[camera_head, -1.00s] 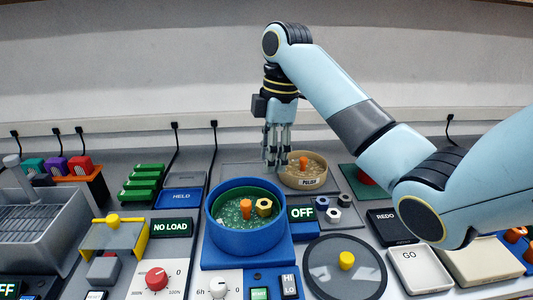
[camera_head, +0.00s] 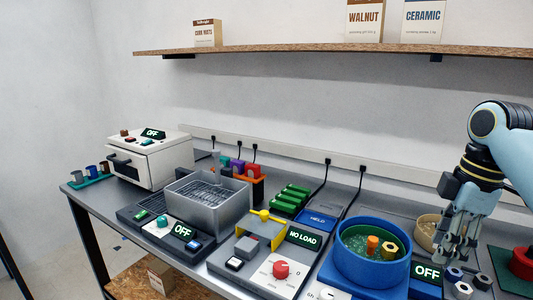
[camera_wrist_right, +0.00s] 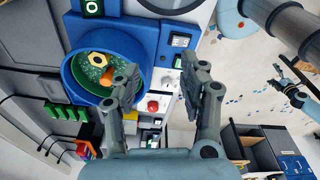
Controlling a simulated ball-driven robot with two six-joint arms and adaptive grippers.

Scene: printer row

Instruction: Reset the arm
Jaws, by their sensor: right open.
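My right gripper (camera_head: 455,258) is open and empty at the right of the head view. It hangs over the bench, partly in front of a tan bowl (camera_head: 427,228) and near some small nuts. Its two spread fingers also show in the wrist view (camera_wrist_right: 160,80), with nothing between them. A small dark jointed part at the right edge of the wrist view looks like my left gripper (camera_wrist_right: 288,85). It is too small to tell its jaw state, and no left arm shows in the head view.
A blue round tub (camera_head: 372,275) with an orange and a yellow piece stands left of the right gripper. A grey basin (camera_head: 243,205), a white oven-like box (camera_head: 150,160) and green racks (camera_head: 290,200) line the bench. A shelf (camera_head: 330,48) with boxes runs above.

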